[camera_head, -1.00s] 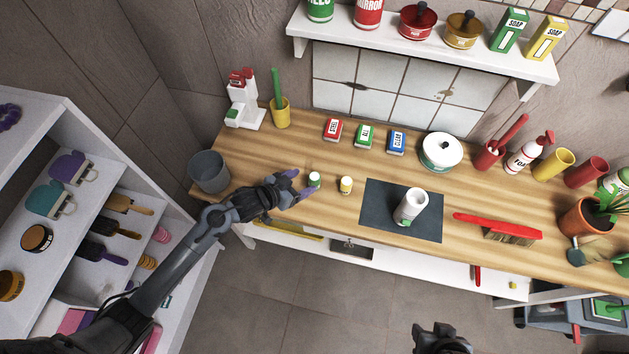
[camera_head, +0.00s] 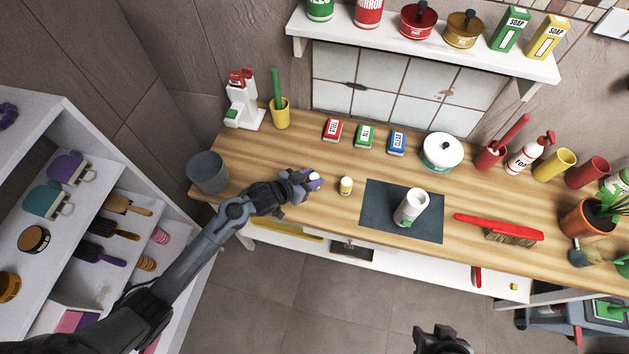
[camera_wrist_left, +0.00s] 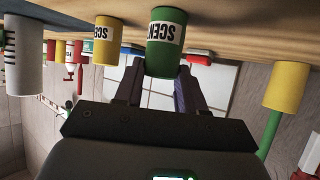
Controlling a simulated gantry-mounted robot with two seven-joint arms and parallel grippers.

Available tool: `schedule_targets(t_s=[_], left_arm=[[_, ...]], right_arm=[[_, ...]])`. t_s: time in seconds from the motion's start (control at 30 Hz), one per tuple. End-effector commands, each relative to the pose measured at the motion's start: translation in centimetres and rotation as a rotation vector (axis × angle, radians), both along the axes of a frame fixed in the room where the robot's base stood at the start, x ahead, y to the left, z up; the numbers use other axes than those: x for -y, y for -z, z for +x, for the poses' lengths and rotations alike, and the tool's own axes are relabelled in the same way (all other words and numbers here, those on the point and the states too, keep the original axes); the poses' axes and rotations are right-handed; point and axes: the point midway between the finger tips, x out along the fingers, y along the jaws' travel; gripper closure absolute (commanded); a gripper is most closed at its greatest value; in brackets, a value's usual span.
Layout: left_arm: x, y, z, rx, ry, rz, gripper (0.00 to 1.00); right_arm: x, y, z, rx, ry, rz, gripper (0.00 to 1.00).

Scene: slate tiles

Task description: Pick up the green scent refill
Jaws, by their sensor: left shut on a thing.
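The green scent refill (camera_wrist_left: 166,45) is a small green can with a white SCENT label, upright and between my left gripper's fingers in the upside-down left wrist view. My left gripper (camera_head: 311,181) is shut on it at the left part of the wooden bench; in the head view the fingers hide most of the can, and its pale top shows. I cannot tell if the can touches the bench. A yellow refill (camera_head: 346,186) stands just to its right and also shows in the wrist view (camera_wrist_left: 106,42). My right gripper (camera_head: 441,340) is at the bottom edge, its jaws unclear.
A dark mat (camera_head: 376,220) with a white canister (camera_head: 411,207) lies to the right. Red, green and blue small boxes (camera_head: 364,136) stand behind. A grey bin (camera_head: 208,172) and a yellow cup (camera_head: 280,113) are at the left. The bench front edge is close.

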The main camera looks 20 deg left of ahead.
Motion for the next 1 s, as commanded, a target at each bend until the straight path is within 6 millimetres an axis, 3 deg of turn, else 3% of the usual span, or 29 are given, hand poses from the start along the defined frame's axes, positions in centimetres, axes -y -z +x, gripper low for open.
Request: schedule_targets(t_s=[0.1,0.47,0.63,0.77,1.0], left_arm=[[0.0,0.0,0.0,0.0,0.0,0.0,0.91],[0.0,-0.5,0.0,0.001,0.0,0.0,0.91],[0.0,-1.9,0.0,0.001,0.0,0.0,0.91],[0.0,-4.1,0.0,0.004,0.001,0.0,0.91],[4.5,-6.8,0.6,0.003,0.002,-0.004,0.91]], right_arm=[[0.0,0.0,0.0,0.0,0.0,0.0,0.57],[-0.2,-0.1,0.0,-0.001,0.005,0.008,0.57],[-0.2,-0.4,0.0,-0.001,0.007,0.011,0.57],[-0.3,-0.8,0.0,-0.001,0.007,0.011,0.57],[-0.3,-0.7,0.0,-0.001,0.007,0.012,0.57]])
